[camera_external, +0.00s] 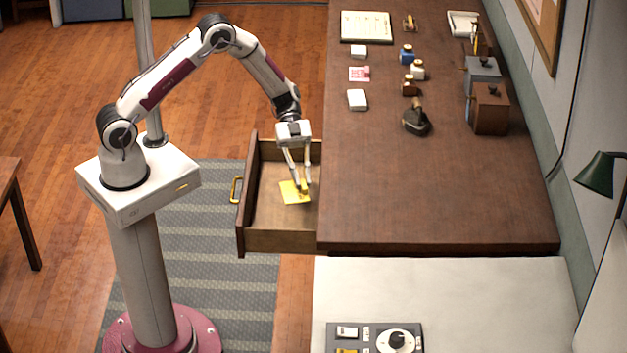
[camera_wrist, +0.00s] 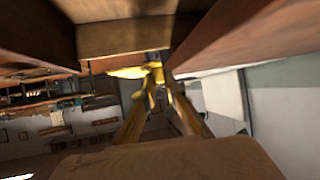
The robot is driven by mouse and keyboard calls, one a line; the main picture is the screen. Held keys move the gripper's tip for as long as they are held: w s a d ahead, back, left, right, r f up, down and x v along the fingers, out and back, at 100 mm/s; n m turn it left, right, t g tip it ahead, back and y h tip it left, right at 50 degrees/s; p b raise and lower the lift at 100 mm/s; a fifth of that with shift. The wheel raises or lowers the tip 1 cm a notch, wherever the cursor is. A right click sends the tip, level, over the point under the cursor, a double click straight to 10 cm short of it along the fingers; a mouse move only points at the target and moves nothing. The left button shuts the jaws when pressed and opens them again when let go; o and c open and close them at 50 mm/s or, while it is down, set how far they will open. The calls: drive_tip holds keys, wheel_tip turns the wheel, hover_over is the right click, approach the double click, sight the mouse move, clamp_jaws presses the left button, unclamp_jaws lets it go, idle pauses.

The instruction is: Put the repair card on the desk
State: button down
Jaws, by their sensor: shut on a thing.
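The repair card is a flat yellow card (camera_external: 294,192) in the open drawer (camera_external: 262,243), in the external view. My gripper (camera_external: 302,188) reaches down into the drawer and is shut on the card's right part. In the wrist view the yellow card (camera_wrist: 127,72) shows at the fingertips of my gripper (camera_wrist: 154,66), sticking out to the left. Whether the card touches the drawer floor, I cannot tell. The brown wooden desk (camera_external: 450,200) is to the right of the drawer, with its top above it.
On the desk's far half are a paper sheet (camera_external: 366,26), small white boxes, ink bottles (camera_external: 406,54), a dark stamp-like tool (camera_external: 416,118) and a brown wooden grinder (camera_external: 489,108). The desk's near half is bare. The drawer walls stand close around my gripper.

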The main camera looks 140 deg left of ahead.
drive_tip(key=shift+n+y, duration=0.4)
drive_tip(key=w+r, duration=0.2)
drive_tip(key=w, duration=0.1)
drive_tip(key=w+a+r, duration=0.1)
drive_tip(key=w+r, duration=0.1)
drive_tip(key=w, duration=0.1)
drive_tip(key=w+a+r, duration=0.1)
drive_tip(key=w+r, duration=0.2)
drive_tip(key=shift+a, duration=0.25)
drive_tip(key=w+a+r+n+y, duration=0.2)
drive_tip(key=w+a+n+y, duration=0.3)
drive_tip(key=a+n+y, duration=0.1)
drive_tip(key=w+a+r+n+y, duration=0.3)
drive_tip(key=w+a+n+y, duration=0.2)
drive_tip(key=a, duration=0.4)
drive_tip(key=shift+w+r+n+y, duration=0.2)
drive_tip(key=shift+n+y, duration=0.2)
drive_tip(key=shift+w+f+n+g+y, duration=0.4)
drive_tip(key=shift+n+g+y, duration=0.1)
drive_tip(key=shift+n+g, duration=0.1)
drive_tip(key=shift+w+d+f+n+y, duration=0.25)
drive_tip(key=shift+w+d+n+y, duration=0.05)
drive_tip(key=shift+w+d+f+g, duration=0.25)
drive_tip(key=shift+d+g, duration=0.05)
drive_tip(key=shift+w+d+f+n, duration=0.15)
drive_tip(key=shift+n, duration=0.15)
drive_tip(key=shift+f, duration=0.1)
